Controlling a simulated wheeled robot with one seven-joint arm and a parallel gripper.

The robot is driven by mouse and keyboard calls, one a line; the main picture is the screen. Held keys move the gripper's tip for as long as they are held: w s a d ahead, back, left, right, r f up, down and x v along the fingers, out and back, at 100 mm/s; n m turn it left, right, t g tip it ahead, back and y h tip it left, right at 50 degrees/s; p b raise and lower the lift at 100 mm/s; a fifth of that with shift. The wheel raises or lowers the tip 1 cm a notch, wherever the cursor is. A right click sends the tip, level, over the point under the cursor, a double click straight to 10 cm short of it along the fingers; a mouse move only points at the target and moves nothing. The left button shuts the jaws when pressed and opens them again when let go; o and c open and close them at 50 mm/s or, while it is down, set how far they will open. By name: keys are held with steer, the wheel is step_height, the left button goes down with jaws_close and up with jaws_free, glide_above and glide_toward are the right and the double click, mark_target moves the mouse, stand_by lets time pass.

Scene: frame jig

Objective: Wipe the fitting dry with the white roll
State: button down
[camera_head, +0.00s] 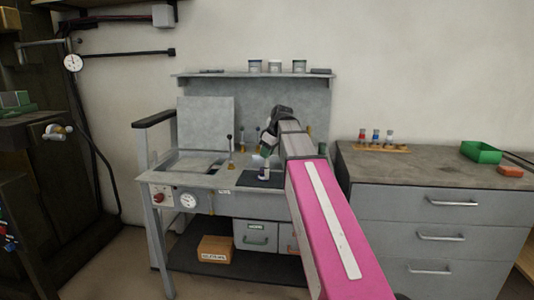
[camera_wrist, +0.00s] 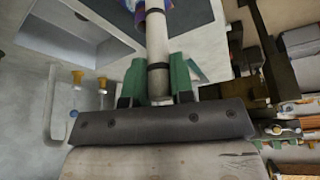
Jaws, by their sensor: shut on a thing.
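My gripper (camera_wrist: 158,88) has green fingers and is shut on a pale, whitish roll (camera_wrist: 157,50) with dark bands, seen in the wrist view. The roll runs away from the fingers toward the top edge of the picture. A blue and purple piece (camera_wrist: 140,14) shows beside its far end; I cannot tell what it is. In the head view my gripper (camera_head: 267,150) is over the grey bench, above a dark mat (camera_head: 246,180). A small dark-based upright piece (camera_head: 264,174) stands on the mat just below it, perhaps the fitting. Whether the roll touches it is unclear.
The bench (camera_head: 160,178) has a recessed basin (camera_head: 200,163) at left and an upright lever (camera_head: 229,150) near the gripper. A back shelf (camera_head: 220,74) holds several jars. A drawer cabinet (camera_head: 430,185) at right carries a vial rack (camera_head: 380,148) and a green bin (camera_head: 481,152).

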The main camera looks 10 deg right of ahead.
steer(key=shift+f, duration=0.45)
stand_by(0.3)
steer(key=shift+w+d+r, duration=0.1)
steer(key=shift+w+d, duration=0.1)
steer(key=shift+w, duration=0.45)
steer(key=shift+w+d, duration=0.2)
steer(key=shift+w, duration=0.5)
steer(key=shift+w+d, duration=0.2)
steer(key=shift+w, duration=0.35)
steer(key=shift+w+d, duration=0.15)
steer(key=shift+w, duration=0.35)
steer(key=shift+s, duration=0.1)
